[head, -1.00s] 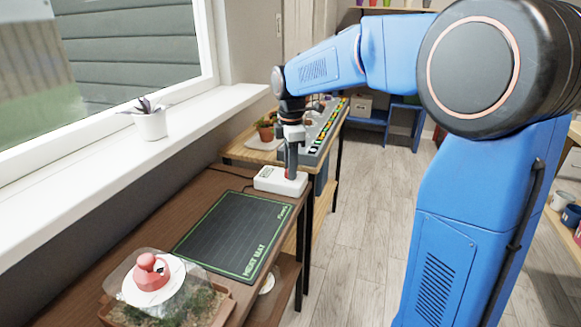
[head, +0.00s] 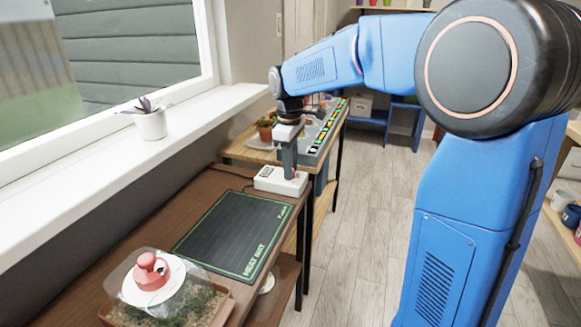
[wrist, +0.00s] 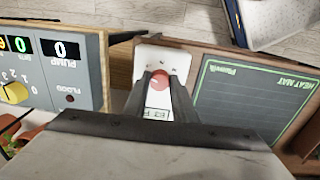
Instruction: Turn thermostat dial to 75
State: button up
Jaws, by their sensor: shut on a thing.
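The thermostat is a small white box (head: 268,179) at the far end of the brown bench in the head view. In the wrist view its white body (wrist: 148,55) shows around a red dial (wrist: 159,78). A small display on it is partly covered by a finger, and I cannot read its value. My gripper (head: 290,177) points down over the box's right part. In the wrist view my gripper (wrist: 160,82) is shut on the red dial, one finger on each side. Most of the dial's scale is too small to read.
A black heat mat (head: 235,232) with a green border lies nearer on the bench. A terrarium with a white lid and red knob (head: 150,272) stands in front. Beyond is a grey control panel (wrist: 52,70) with displays and a yellow knob (wrist: 14,92). A potted plant (head: 151,124) stands on the sill.

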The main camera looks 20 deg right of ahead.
jog(key=m, duration=0.6)
jog(key=shift+m, duration=0.3)
jog(key=m, duration=0.6)
jog(key=shift+a, duration=0.1)
jog(key=shift+m, duration=0.3)
jog(key=o, duration=1)
jog(key=shift+o, duration=0.2)
jog(key=shift+r, duration=0.1)
notch_tip(320, 180, up, 17)
jog(key=shift+a, duration=0.35)
jog(key=shift+w+r, duration=0.1)
